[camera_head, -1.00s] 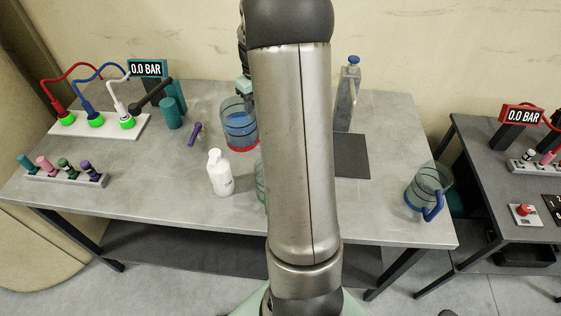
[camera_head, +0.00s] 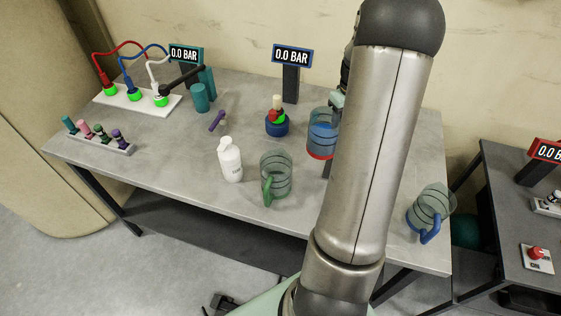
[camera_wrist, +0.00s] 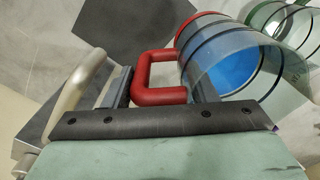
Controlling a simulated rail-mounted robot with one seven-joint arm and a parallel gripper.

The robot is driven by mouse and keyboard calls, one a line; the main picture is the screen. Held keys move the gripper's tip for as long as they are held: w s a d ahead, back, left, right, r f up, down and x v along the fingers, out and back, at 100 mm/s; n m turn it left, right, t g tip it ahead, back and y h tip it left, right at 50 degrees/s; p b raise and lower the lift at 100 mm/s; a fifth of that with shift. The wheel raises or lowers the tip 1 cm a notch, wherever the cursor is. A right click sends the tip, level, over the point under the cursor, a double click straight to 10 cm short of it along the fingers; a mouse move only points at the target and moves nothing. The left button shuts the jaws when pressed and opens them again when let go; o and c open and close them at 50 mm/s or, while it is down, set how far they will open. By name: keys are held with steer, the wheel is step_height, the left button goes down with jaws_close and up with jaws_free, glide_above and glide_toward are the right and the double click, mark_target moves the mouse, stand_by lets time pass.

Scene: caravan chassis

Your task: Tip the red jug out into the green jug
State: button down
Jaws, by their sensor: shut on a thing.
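The red jug (camera_head: 321,138) is clear, with a red base ring, a red handle and blue contents. It looks upright in the head view, apparently just above the table, though the gap is hard to judge. In the wrist view my gripper (camera_wrist: 165,92) is shut on its red handle (camera_wrist: 160,95), and the jug (camera_wrist: 225,65) extends to the upper right. The green jug (camera_head: 276,177), clear with a green handle, stands on the table left of and nearer than the red jug. Its edge (camera_wrist: 285,22) also shows in the wrist view. My arm hides part of the table.
A white bottle (camera_head: 230,160) stands left of the green jug. A blue-based valve (camera_head: 277,122) and a gauge (camera_head: 292,58) are behind. A blue-handled jug (camera_head: 431,212) stands at the right. A purple item (camera_head: 216,121) lies at left.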

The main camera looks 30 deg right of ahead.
mark_target(324, 124)
steer(key=shift+w+a+f+h, duration=0.1)
steer(key=shift+a+f+h, duration=0.3)
steer(key=shift+f, duration=0.35)
steer(key=shift+a+f+h, duration=0.25)
steer(key=shift+f+h, duration=0.2)
steer(key=shift+f, duration=0.3)
steer(key=shift+w+a+f+h, duration=0.1)
steer(key=shift+a+f+h, duration=0.3)
steer(key=shift+f, duration=0.35)
steer(key=shift+a+r+h, duration=1.65)
steer(key=shift+r+h, duration=0.1)
steer(key=shift+r, duration=0.05)
steer(key=shift+a+r+h+b, duration=0.55)
steer(key=shift+a+h+b, duration=0.25)
steer(key=shift+b, duration=0.3)
steer(key=shift+a+r+g+h+b, duration=0.15)
steer(key=shift+a+r+h+b, duration=0.4)
steer(key=shift+r, duration=0.25)
steer(key=shift+a+r+g+h+b, duration=0.15)
steer(key=shift+a+r+h+b, duration=0.3)
steer(key=shift+r+h, duration=0.25)
steer(key=shift+a+r+h, duration=0.25)
steer(key=shift+r+h, duration=0.1)
steer(key=shift+r, duration=0.1)
steer(key=shift+a+r+h, duration=0.8)
steer(key=shift+a+h, duration=0.05)
steer(key=shift+h, duration=0.25)
steer(key=shift+a+r+h, duration=0.45)
steer(key=shift+a+h, duration=0.3)
steer(key=shift+h, duration=0.05)
